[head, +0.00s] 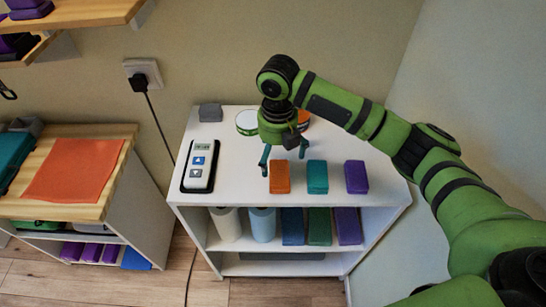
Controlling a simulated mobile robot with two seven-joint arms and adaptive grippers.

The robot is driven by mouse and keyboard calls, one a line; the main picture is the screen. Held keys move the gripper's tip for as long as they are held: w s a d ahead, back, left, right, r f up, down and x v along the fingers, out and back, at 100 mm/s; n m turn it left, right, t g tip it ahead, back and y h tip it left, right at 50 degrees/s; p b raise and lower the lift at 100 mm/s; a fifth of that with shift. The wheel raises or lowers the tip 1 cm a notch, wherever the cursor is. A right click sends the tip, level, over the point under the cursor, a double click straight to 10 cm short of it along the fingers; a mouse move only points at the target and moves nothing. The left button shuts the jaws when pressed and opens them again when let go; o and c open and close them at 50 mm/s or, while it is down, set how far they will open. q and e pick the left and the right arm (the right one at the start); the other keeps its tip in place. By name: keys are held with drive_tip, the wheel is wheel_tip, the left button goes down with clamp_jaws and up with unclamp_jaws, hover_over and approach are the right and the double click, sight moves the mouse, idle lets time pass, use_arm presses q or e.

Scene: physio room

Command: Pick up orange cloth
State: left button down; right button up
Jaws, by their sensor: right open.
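A folded orange cloth (279,177) lies at the left of a row of three on the white shelf unit's top, near its front edge. A flat orange sheet (74,170), also cloth-like, is spread on the wooden cabinet top at the left. My right gripper (284,160) points down over the white top, just behind and above the folded orange cloth. Its fingers are apart, with nothing between them. I cannot tell its exact height above the cloth. My left gripper is out of view.
A teal block-like bundle (317,177) and a purple one (356,177) stand right of the folded orange cloth. A remote-like device (199,166), a grey block (210,112) and a green-rimmed round item (247,122) are on the white top (231,178). A wall bounds the right.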

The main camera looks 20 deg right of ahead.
sight(275, 173)
drive_tip(key=shift+w+f, duration=0.1)
drive_tip(key=shift+f, duration=0.15)
drive_tip(key=f, duration=0.1)
drive_tip(key=s+f+p, duration=0.1)
drive_tip(key=f+p, duration=0.1)
drive_tip(key=shift+s+a+f, duration=0.15)
drive_tip(key=shift+a+f, duration=0.15)
wheel_tip(275, 173, down, 2)
drive_tip(key=shift+f, duration=0.1)
drive_tip(key=shift+w+f, duration=0.2)
drive_tip(key=shift+f, duration=0.05)
drive_tip(key=c, duration=1.2)
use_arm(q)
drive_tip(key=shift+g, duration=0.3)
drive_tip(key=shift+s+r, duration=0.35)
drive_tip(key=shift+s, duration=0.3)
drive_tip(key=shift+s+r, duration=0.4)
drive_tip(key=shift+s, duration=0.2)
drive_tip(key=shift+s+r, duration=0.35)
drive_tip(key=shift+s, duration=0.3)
